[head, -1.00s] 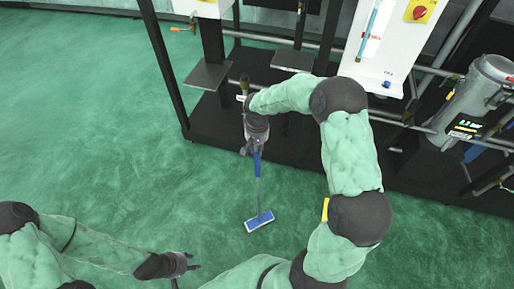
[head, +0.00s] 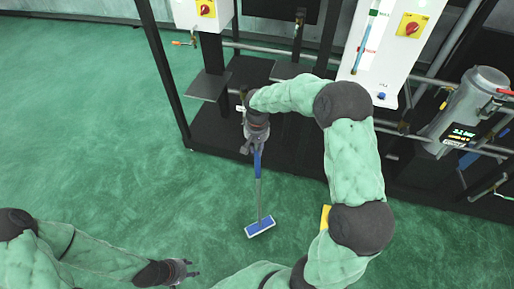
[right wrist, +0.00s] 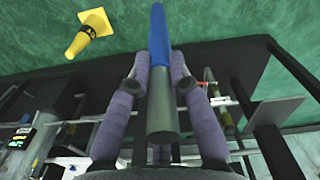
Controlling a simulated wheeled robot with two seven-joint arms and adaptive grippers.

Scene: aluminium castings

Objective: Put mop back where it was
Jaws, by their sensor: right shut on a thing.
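The mop (head: 258,190) has a blue and grey handle and a flat blue-and-white head (head: 260,227) that is low over or on the green floor; contact is not clear. My right gripper (head: 254,147) is shut on the upper handle, in front of the rack's base. In the right wrist view, the mop handle (right wrist: 160,60) runs between the two fingers of my right gripper (right wrist: 156,78). My left gripper (head: 190,270) is empty at the lower left, apart from the mop; its fingertips look spread apart.
A dark metal rack (head: 205,140) with pipes and a low base stands behind the mop. A white panel (head: 392,45) and a grey cylinder with a display (head: 470,105) are at right. A yellow cone (right wrist: 88,33) shows in the right wrist view. Green floor at left is clear.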

